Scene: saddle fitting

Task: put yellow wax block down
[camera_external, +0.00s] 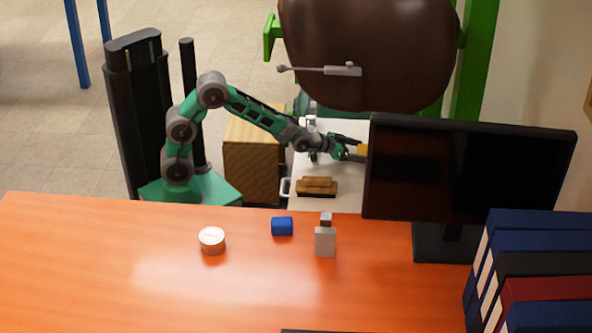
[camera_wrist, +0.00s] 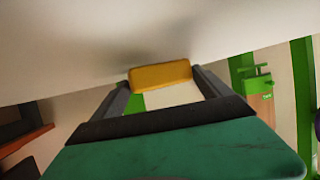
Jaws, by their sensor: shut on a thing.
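The yellow wax block (camera_wrist: 161,75) is between the two fingers of my gripper (camera_wrist: 163,83) in the wrist view, and the gripper is shut on it. In the external view a small part of the yellow wax block (camera_external: 362,149) shows at the tips of my gripper (camera_external: 354,148), above the white tabletop (camera_external: 335,125). The black monitor hides part of what lies to the right of it. I cannot tell whether the block touches the white surface.
A brown brush (camera_external: 317,187) lies on the white surface near its front edge. A wooden box (camera_external: 250,160) stands left of it. A large brown saddle (camera_external: 370,45) hangs behind. The monitor (camera_external: 465,170) stands on the orange desk (camera_external: 120,270), with a blue block (camera_external: 282,226) and a round tin (camera_external: 211,240).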

